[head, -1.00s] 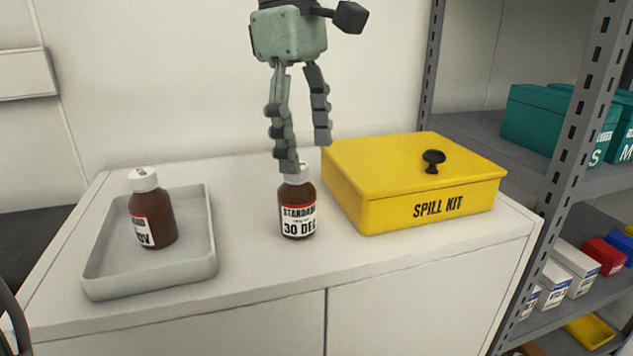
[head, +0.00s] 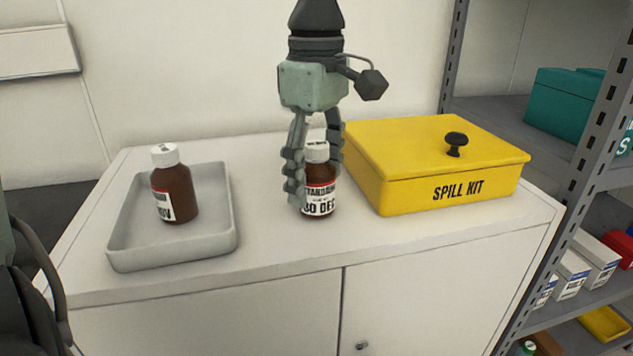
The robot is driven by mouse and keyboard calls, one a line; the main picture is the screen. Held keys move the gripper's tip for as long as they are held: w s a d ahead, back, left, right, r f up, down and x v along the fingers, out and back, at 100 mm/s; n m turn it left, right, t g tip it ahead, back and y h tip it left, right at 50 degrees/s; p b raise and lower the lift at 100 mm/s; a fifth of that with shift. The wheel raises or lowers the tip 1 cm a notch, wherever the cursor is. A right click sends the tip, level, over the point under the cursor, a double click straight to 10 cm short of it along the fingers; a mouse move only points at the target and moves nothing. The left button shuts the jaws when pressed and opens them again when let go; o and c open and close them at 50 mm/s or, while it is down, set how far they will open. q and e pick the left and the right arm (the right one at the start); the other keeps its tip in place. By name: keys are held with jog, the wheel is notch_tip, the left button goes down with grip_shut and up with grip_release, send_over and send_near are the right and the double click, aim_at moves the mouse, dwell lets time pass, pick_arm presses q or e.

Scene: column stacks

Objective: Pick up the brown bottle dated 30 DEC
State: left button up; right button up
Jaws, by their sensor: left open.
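The brown bottle dated 30 DEC (head: 319,198) stands upright on the white cabinet top, with a white cap and a label reading STANDARD, partly covered. My left gripper (head: 316,187) points down over it, its fingers open on either side of the bottle. The left finger covers part of the bottle's left side and label. I cannot tell whether the fingers touch it. Another brown bottle (head: 176,193) with a white cap, its label ending in OV, stands in the grey tray (head: 121,259) at left. My right gripper is not clearly in view.
A yellow SPILL KIT box (head: 400,200) with a black knob stands close to the right of the dated bottle. A grey shelf rack (head: 567,190) with boxes is at the right. The white cabinet top (head: 275,243) is clear in front of the bottle.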

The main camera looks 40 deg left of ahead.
pick_arm(q)
jog(key=c, duration=1.4)
